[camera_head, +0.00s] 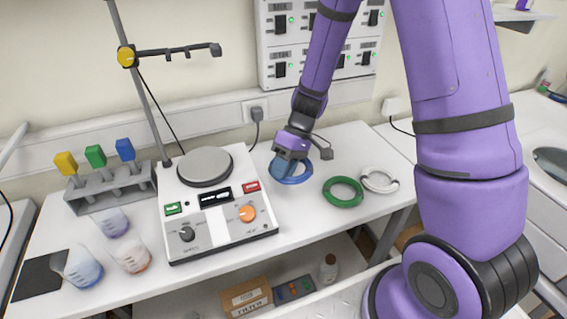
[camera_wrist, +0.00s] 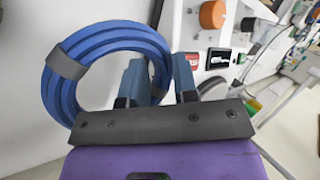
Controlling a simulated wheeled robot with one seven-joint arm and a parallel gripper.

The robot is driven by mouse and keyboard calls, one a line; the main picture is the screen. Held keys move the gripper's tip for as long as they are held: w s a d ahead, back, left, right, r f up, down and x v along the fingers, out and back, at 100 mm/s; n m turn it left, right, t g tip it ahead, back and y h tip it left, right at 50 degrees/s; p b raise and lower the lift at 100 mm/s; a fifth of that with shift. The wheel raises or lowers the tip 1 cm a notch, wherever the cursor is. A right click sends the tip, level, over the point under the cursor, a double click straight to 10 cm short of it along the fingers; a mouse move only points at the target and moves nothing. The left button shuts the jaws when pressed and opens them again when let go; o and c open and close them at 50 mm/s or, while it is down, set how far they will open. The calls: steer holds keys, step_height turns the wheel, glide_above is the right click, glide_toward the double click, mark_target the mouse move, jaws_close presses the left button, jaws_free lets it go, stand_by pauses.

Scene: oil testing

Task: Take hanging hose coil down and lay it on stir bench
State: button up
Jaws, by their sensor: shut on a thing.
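My gripper (camera_head: 291,156) is shut on a blue hose coil (camera_head: 297,180). In the wrist view the coil (camera_wrist: 72,95) hangs out to the left, with a grey band around it, and its right side passes between the fingers (camera_wrist: 158,80). In the head view the coil is low over the white stir bench (camera_head: 325,228), right of the stirrer. I cannot tell whether it touches the bench. A green coil (camera_head: 328,196) and a white coil (camera_head: 366,184) lie flat on the bench to its right.
The hotplate stirrer (camera_head: 182,245) stands left of the coil, with a clamp stand (camera_head: 148,85) behind it. Several beakers (camera_head: 84,270) and a rack (camera_head: 80,206) stand farther left. The bench front, below the green coil, is clear.

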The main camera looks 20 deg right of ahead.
steer(key=shift+f, duration=3.1)
steer(key=o, duration=1.6)
steer(key=shift+o, duration=0.2)
steer(key=shift+a+r, duration=0.1)
steer(key=shift+r, duration=0.05)
steer(key=shift+c, duration=0.5)
steer(key=shift+r, duration=0.2)
steer(key=shift+o, duration=0.5)
steer(key=shift+r, duration=3.15)
